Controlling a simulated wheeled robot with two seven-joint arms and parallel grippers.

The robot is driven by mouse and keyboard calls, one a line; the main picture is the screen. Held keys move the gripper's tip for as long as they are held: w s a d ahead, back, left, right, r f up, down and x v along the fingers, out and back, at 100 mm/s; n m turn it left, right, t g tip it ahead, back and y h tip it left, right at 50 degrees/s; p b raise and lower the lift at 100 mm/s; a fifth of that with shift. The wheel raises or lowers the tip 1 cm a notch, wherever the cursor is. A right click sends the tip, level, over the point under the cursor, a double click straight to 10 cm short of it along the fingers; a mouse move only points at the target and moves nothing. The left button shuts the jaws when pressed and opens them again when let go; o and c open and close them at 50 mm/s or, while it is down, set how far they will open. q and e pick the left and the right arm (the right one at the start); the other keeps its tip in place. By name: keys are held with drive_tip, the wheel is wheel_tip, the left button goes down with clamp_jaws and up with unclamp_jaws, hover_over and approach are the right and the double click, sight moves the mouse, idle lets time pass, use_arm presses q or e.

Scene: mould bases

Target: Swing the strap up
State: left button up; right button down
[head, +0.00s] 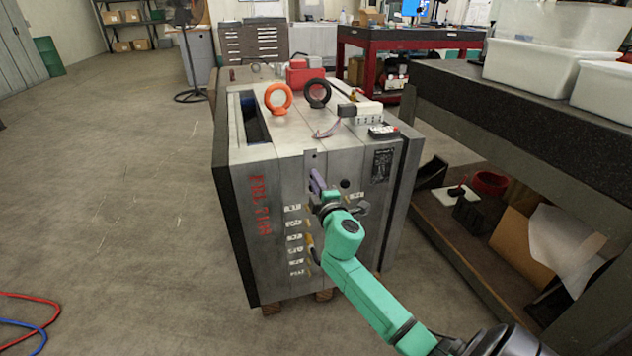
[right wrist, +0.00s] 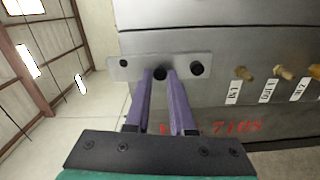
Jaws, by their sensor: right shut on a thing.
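The strap (head: 311,160) is a narrow grey metal plate on the front face of the large steel mould base (head: 285,180). It stands about upright, with its upper end near the top edge of the block. In the right wrist view the strap (right wrist: 140,67) runs left to right, with a small hole near its left end and dark round fasteners along it. My right gripper (head: 316,180) has purple fingers that reach the middle of the strap and are closed at a dark knob there. These fingertips (right wrist: 161,75) partly hide the knob. My left gripper is not in view.
An orange lifting ring (head: 278,97) and a black one (head: 317,93) stand on the block's top. Several brass fittings with labels line its front. A dark workbench (head: 530,110) with white bins stands close on the right. The floor at left is open, except for hoses (head: 35,323).

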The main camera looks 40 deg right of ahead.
drive_tip(key=c, duration=0.8)
unclamp_jaws()
drive_tip(key=shift+w+a, duration=0.1)
drive_tip(key=shift+a, duration=0.15)
drive_tip(key=shift+o, duration=0.2)
drive_tip(key=shift+d, duration=0.1)
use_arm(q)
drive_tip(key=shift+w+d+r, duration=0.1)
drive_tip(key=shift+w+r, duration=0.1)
use_arm(e)
drive_tip(key=v, duration=1.4)
drive_tip(key=shift+s, duration=0.35)
drive_tip(key=shift+f, duration=0.1)
